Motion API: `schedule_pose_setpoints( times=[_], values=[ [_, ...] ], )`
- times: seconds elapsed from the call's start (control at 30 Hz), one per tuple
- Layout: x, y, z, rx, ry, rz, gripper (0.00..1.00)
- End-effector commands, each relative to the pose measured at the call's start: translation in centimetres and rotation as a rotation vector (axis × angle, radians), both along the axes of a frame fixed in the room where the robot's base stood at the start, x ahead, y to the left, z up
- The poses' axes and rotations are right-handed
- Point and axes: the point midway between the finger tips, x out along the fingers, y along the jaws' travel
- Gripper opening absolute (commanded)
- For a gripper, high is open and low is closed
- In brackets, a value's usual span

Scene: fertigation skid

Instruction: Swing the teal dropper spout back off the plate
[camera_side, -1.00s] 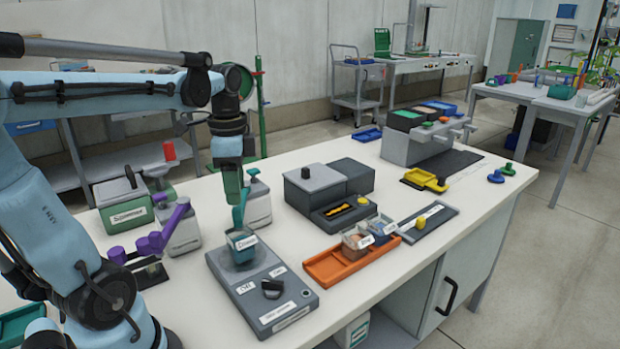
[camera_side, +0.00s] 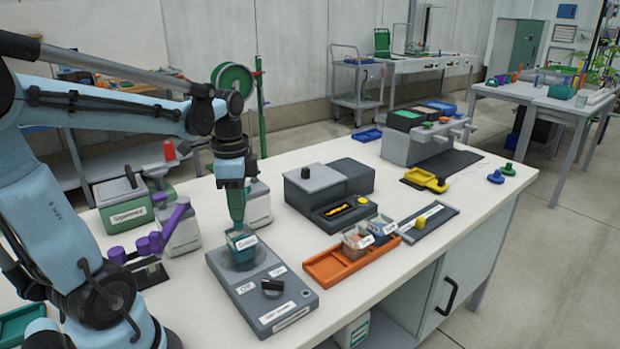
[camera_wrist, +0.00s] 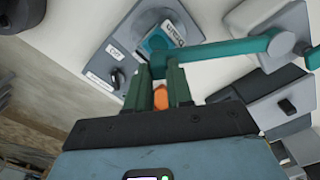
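The teal dropper spout (camera_wrist: 235,49) shows in the wrist view as a long arm. It runs from a round pivot at the right to a tip above the teal labelled cup (camera_side: 243,241). The cup stands on the grey plate unit (camera_side: 225,268), and also shows in the wrist view (camera_wrist: 158,42). My gripper (camera_side: 237,220) points down just above the cup. In the wrist view its green fingers (camera_wrist: 160,72) are apart, on either side of the spout's tip end. Contact with the spout is unclear. In the side view the gripper hides most of the spout.
A pale bottle (camera_side: 259,205) stands behind my gripper. A purple-armed dispenser (camera_side: 172,225) and a green labelled box (camera_side: 128,205) stand to the left. A grey box unit (camera_side: 318,185) and an orange tray (camera_side: 330,268) are to the right. The plate unit has a black knob (camera_side: 272,288).

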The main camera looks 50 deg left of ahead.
Motion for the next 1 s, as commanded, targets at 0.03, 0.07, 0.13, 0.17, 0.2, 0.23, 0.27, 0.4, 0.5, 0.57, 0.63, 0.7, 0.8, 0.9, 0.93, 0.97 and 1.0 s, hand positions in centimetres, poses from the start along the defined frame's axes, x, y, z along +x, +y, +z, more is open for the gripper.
schedule_pose_setpoints(
  times=[0.03, 0.07, 0.13, 0.17, 0.2, 0.23, 0.27, 0.4, 0.5, 0.57, 0.63, 0.7, 0.8, 0.9, 0.93, 0.97, 1.0],
  values=[
    [0.0, 0.0, 0.0, -0.001, 0.001, 0.000, 0.02],
    [0.0, 0.0, 0.0, -0.001, 0.001, 0.000, 0.00],
    [0.0, 0.0, 0.0, -0.001, 0.001, 0.000, 0.00],
    [0.0, 0.0, 0.0, -0.001, 0.001, 0.000, 0.00],
    [0.0, 0.0, 0.0, -0.001, 0.001, 0.000, 0.00],
    [0.0, 0.0, 0.0, -0.001, 0.001, 0.000, 0.00],
    [0.0, 0.0, 0.0, -0.001, 0.001, 0.000, 0.00],
    [0.0, -0.1, 0.0, -0.001, 0.001, 0.004, 0.00],
    [0.3, -0.2, 0.0, -0.002, 0.001, 0.019, 0.00],
    [0.5, -0.3, 0.0, -0.002, 0.001, 0.034, 0.00],
    [0.9, -0.5, 0.0, -0.002, 0.001, 0.060, 0.00],
    [1.3, -0.8, 0.0, -0.003, 0.001, 0.097, 0.00],
    [2.3, -1.2, 0.1, -0.002, 0.002, 0.165, 0.00],
    [3.5, -1.6, 0.1, -0.002, 0.002, 0.247, 0.00],
    [3.9, -1.7, 0.1, -0.002, 0.002, 0.275, 0.00],
    [4.2, -1.8, 0.0, -0.002, 0.002, 0.303, 0.00],
    [4.8, -1.9, 0.0, -0.002, 0.002, 0.341, 0.00]
  ],
)
